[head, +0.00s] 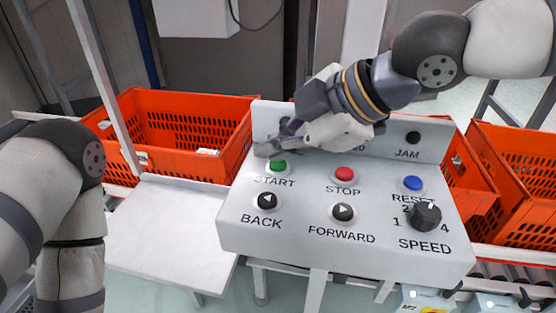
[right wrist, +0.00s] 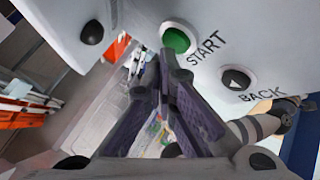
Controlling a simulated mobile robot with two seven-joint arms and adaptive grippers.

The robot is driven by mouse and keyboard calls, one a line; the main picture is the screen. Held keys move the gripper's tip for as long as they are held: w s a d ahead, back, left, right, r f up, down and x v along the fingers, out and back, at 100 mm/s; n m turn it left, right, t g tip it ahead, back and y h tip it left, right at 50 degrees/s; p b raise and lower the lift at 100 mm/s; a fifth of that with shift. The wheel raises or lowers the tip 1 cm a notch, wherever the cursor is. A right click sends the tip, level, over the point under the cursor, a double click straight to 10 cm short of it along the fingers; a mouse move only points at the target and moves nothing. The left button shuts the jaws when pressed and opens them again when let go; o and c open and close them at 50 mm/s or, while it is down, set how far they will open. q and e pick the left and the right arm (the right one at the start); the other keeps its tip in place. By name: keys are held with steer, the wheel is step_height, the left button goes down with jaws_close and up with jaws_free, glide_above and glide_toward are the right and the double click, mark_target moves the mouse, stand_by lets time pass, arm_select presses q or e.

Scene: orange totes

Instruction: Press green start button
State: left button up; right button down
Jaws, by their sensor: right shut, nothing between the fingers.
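The green START button (head: 278,166) is at the upper left of the control panel's sloped face (head: 300,225). It also shows in the right wrist view (right wrist: 176,41), just beyond the fingertips. My right gripper (head: 265,150) is shut and empty. In the head view its fingertips are just behind and left of the green button. In the right wrist view the fingertips (right wrist: 164,58) appear just below the button; I cannot tell whether they touch it. My left arm shows at the left of the head view, but its gripper is out of view.
Beside START are a red STOP button (head: 344,174) and a blue RESET button (head: 413,183). Below are BACK (head: 267,200), FORWARD (head: 343,212) and a black SPEED knob (head: 427,215). Orange totes (head: 190,101) stand behind the panel at left and right.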

mark_target(277, 167)
steer(key=shift+f, duration=0.5)
stand_by(0.8)
steer(key=shift+r, duration=0.9)
steer(key=shift+r, duration=0.1)
steer(key=shift+r, duration=2.45)
